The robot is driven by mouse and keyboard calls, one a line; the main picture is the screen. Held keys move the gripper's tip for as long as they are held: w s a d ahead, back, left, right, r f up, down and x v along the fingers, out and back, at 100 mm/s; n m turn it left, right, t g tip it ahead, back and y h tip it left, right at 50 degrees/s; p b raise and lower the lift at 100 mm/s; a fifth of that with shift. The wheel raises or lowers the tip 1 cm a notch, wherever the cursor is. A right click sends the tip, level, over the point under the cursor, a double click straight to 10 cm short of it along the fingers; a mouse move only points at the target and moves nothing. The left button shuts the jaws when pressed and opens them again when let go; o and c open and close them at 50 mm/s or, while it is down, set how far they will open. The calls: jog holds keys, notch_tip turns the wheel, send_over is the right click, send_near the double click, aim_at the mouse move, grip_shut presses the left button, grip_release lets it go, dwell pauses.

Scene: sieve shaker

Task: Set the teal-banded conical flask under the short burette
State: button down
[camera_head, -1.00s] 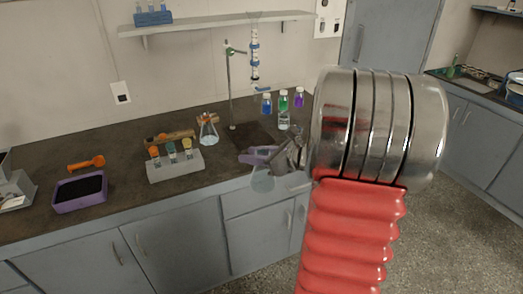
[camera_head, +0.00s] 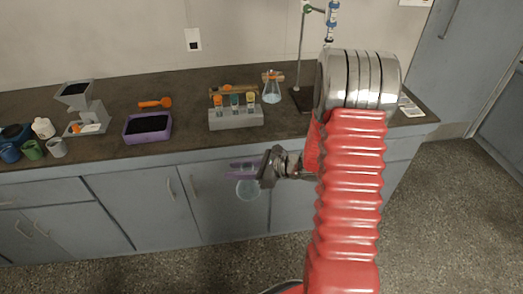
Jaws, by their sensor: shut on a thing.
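My gripper (camera_head: 243,170), with purple fingers, is shut on a clear conical flask (camera_head: 248,188). The flask shows in front of the grey cabinet doors, below the bench edge in the picture. Its band colour cannot be made out, as the fingers cover its upper part. A burette with blue fittings (camera_head: 331,22) is clamped to a stand (camera_head: 301,45) at the top of the view. Its top is cut off, and my arm hides what lies below it. The gripper is left of the stand and nearer to me.
Another conical flask with an orange band (camera_head: 271,90) stands on the bench left of the stand. A grey rack (camera_head: 236,119) with several capped vials, a purple tray (camera_head: 147,136) and an orange scoop (camera_head: 155,103) lie further left. Bare bench shows along the front edge.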

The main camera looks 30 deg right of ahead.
jog(key=shift+n+g+y, duration=0.4)
jog(key=shift+n+g, duration=0.2)
jog(key=a+f, duration=0.2)
jog(key=a, duration=0.1)
jog(key=a+f, duration=0.1)
jog(key=a, duration=0.1)
jog(key=shift+s, duration=0.35)
jog(key=shift+a, duration=0.15)
